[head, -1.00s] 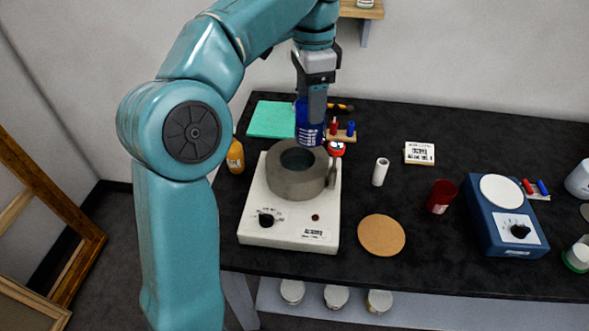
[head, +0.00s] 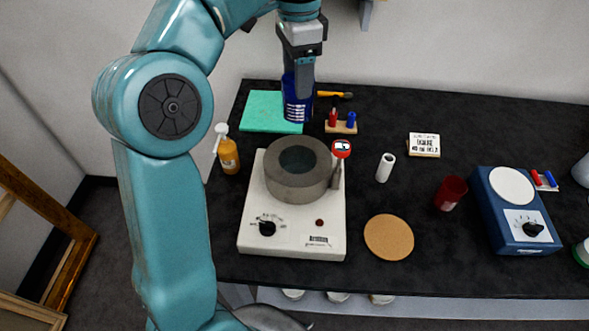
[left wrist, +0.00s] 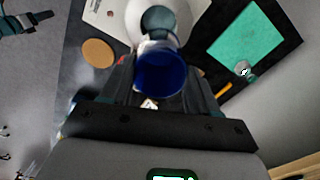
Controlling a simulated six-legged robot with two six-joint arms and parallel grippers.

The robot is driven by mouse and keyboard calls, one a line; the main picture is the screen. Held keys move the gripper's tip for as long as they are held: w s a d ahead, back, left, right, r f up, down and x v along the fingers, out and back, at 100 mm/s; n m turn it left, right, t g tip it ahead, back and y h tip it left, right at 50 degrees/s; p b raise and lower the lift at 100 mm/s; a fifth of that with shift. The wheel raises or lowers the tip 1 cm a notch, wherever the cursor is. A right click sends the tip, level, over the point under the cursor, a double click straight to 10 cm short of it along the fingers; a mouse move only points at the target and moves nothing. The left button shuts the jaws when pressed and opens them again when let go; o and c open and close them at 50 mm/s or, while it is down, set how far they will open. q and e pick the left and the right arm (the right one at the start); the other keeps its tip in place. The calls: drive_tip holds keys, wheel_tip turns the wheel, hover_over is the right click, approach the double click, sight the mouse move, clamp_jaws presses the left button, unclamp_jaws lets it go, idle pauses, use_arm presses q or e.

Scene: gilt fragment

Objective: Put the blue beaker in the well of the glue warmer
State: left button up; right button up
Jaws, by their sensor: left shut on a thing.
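The blue beaker (head: 297,103) is held in my left gripper (head: 299,80), above and behind the glue warmer in the head view. The left gripper is shut on the beaker; its open mouth faces the camera in the left wrist view (left wrist: 162,68). The glue warmer (head: 283,235) is a white base with a dial and a thick grey ring on it. Its round well (head: 298,160) is open and looks empty. In the left wrist view the well (left wrist: 158,20) shows just beyond the beaker.
A red-topped dial thermometer (head: 341,149) stands by the ring's right side. A spray bottle (head: 228,152) is at the left, a green mat (head: 268,112) behind. A cork disc (head: 389,237), white cylinder (head: 385,167), red beaker (head: 451,192) and blue hotplate (head: 513,215) are to the right.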

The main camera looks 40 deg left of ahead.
use_arm(q)
drive_tip(key=f+b, duration=0.1)
drive_tip(key=f, duration=0.5)
drive_tip(key=f+b, duration=0.1)
drive_tip(key=f, duration=0.6)
drive_tip(key=f+b, duration=0.1)
drive_tip(key=f, duration=0.5)
drive_tip(key=shift+d+f, duration=0.25)
drive_tip(key=shift+f, duration=0.2)
drive_tip(key=shift+s, duration=0.1)
drive_tip(key=shift+f+b, duration=0.2)
drive_tip(key=shift+b, duration=0.2)
drive_tip(key=o, duration=1.4)
